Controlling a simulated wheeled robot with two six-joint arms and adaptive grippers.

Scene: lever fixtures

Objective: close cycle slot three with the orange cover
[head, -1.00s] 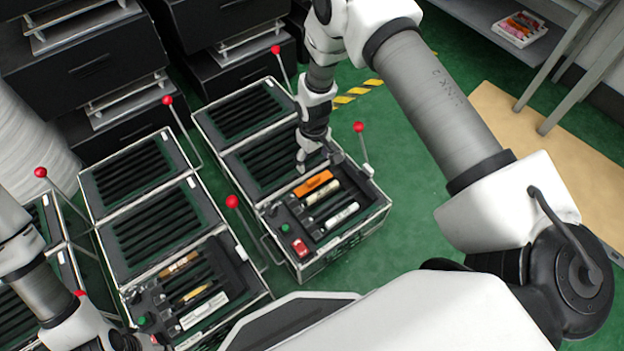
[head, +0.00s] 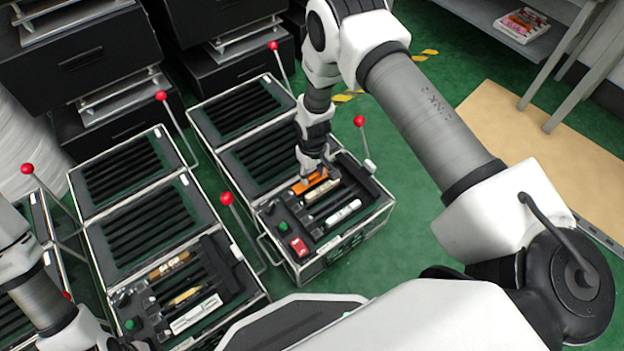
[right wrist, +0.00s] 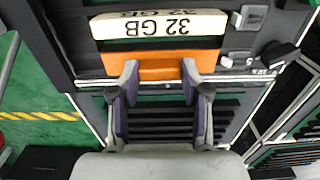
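The orange cover (head: 308,184) lies across the near section of the right-hand case (head: 335,250), beside a cream bar. In the right wrist view the orange cover (right wrist: 160,66) sits below a cream bar (right wrist: 158,25) marked "32 GB". My right gripper (head: 313,170) is down at the cover. In the wrist view its two fingers (right wrist: 159,75) are apart, with orange between their tips; I cannot tell whether they touch it. My left gripper (head: 122,345) is only partly visible at the bottom left, and its fingers cannot be made out.
A red-knobbed lever (head: 360,121) stands at the case's right side, another (head: 227,198) at its left. A second case (head: 160,225) with dark slots and bars stands to the left. Black drawers (head: 90,60) stand behind. Green floor is free right of the case.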

